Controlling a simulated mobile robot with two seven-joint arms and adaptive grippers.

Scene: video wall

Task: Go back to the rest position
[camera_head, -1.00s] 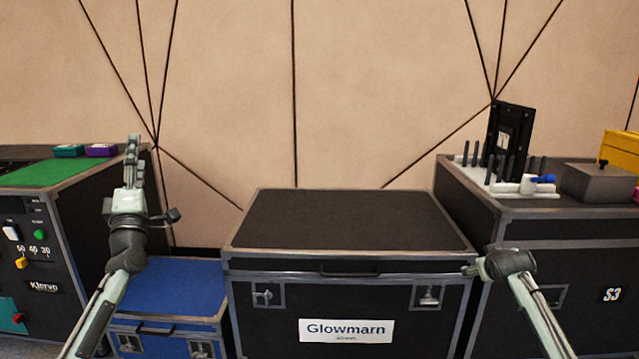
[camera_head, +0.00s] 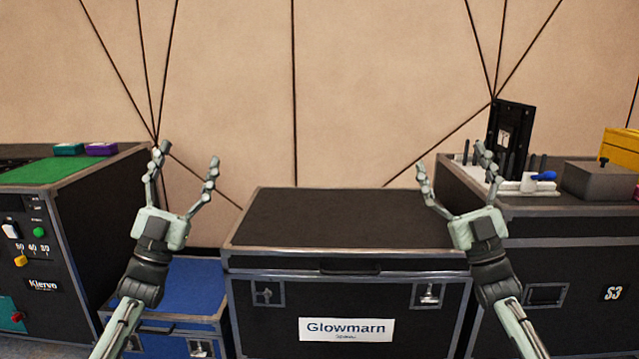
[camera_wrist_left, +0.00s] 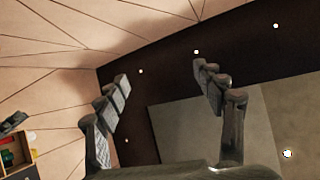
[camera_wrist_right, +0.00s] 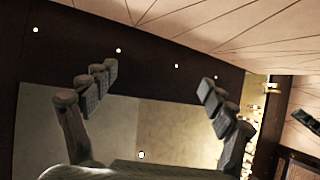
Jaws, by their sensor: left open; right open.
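My left gripper (camera_head: 186,170) is raised in the head view, left of the middle, with its fingers pointing up and spread apart. Its fingers also show in the left wrist view (camera_wrist_left: 160,80), with nothing between them. My right gripper (camera_head: 453,170) is raised right of the middle, its fingers also up and spread. In the right wrist view (camera_wrist_right: 158,80) its fingers are apart and empty. Both grippers are held at a similar height, on either side of the black Glowmarn case (camera_head: 345,215). Neither holds anything.
A blue case (camera_head: 190,285) stands low behind my left arm. A black Klervo case (camera_head: 85,230) with a green mat (camera_head: 50,171) is at left. At right, the S3 case (camera_head: 570,265) carries a white rack (camera_head: 510,186), a black device (camera_head: 512,125) and a grey box (camera_head: 598,182).

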